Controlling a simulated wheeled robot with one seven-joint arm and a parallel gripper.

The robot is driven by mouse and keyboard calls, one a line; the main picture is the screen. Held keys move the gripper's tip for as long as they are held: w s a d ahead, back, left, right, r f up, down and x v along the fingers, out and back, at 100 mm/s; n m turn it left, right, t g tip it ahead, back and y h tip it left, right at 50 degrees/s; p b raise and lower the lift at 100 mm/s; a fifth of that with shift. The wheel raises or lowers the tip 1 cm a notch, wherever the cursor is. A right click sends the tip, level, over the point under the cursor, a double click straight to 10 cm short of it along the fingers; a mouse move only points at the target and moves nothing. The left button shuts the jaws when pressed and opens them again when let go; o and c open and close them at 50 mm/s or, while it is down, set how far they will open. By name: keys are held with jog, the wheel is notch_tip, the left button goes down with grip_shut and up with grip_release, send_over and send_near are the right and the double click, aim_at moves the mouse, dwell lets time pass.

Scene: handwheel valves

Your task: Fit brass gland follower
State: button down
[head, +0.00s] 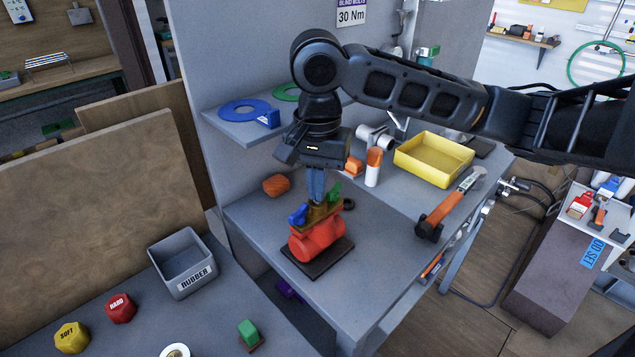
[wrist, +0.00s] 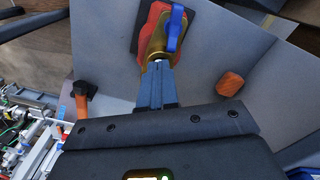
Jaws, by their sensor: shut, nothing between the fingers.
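A red valve body (head: 312,240) lies on a dark base plate (head: 318,262) on the grey bench. A brass-coloured part (head: 322,213), apparently the gland follower, sits on top of the valve, with a blue piece (head: 298,215) and a green piece (head: 334,191) beside it. My gripper (head: 316,200) points down right over the brass part, its fingers shut with nothing between them. In the wrist view the fingertips (wrist: 157,66) reach the near edge of the brass part (wrist: 157,45); I cannot tell whether they touch it. The blue piece (wrist: 175,28) lies across its right side there.
An orange block (head: 276,185) lies left of the valve. A grey RUBBER bin (head: 182,263) stands on the nearer left table.

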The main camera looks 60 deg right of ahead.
jog(key=shift+f, duration=0.25)
notch_tip(320, 180, up, 6)
jog(key=p, duration=0.5)
jog(key=shift+r, duration=0.1)
dwell(0.6)
